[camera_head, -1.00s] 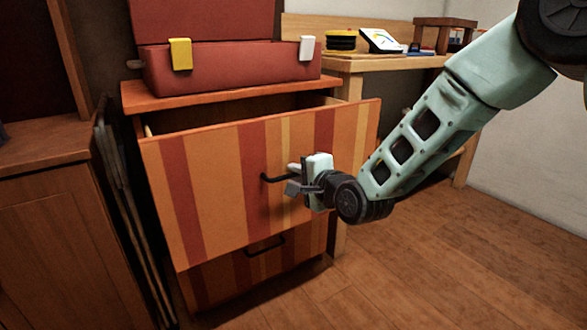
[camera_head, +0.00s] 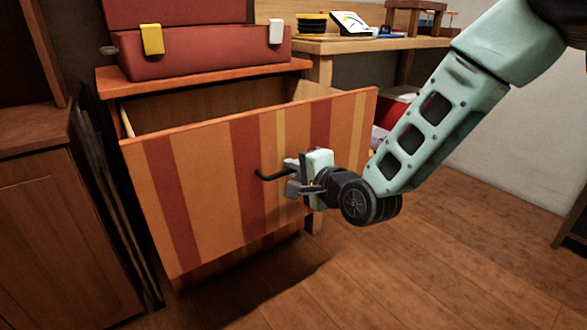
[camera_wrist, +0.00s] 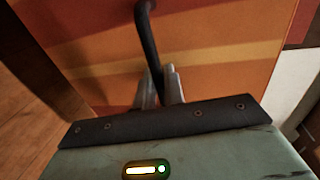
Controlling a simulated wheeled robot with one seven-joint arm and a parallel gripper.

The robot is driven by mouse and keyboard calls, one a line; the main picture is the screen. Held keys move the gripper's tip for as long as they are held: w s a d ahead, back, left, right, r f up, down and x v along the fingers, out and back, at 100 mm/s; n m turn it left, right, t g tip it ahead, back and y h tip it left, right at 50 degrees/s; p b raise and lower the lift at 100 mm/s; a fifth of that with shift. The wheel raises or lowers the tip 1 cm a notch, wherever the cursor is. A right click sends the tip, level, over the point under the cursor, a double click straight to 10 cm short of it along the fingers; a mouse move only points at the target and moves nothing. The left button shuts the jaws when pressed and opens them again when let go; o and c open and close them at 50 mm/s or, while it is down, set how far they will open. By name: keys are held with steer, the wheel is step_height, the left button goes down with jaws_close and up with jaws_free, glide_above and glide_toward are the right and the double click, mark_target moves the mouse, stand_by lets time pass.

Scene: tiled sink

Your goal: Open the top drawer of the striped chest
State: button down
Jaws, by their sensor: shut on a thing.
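The striped chest's top drawer (camera_head: 205,180) has an orange front with red and yellow stripes. It stands well out from the chest's top (camera_head: 205,76), and its open inside shows behind the front. My gripper (camera_head: 296,177) is shut on the black drawer handle (camera_head: 268,176) at its right end. In the wrist view the handle (camera_wrist: 148,40) runs down between the two fingers (camera_wrist: 160,90), with the striped front (camera_wrist: 220,50) behind. The lower drawer is mostly hidden below and behind the top one.
A red case (camera_head: 200,50) with yellow and white latches sits on the chest. A wooden cabinet (camera_head: 60,230) stands close on the left, with flat panels between. A desk (camera_head: 370,45) with small items is behind at the right. The floor (camera_head: 430,270) in front is clear.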

steer(key=c, duration=1.9)
jaws_free()
steer(key=shift+b+v, duration=7.35)
steer(key=shift+v, duration=1.3)
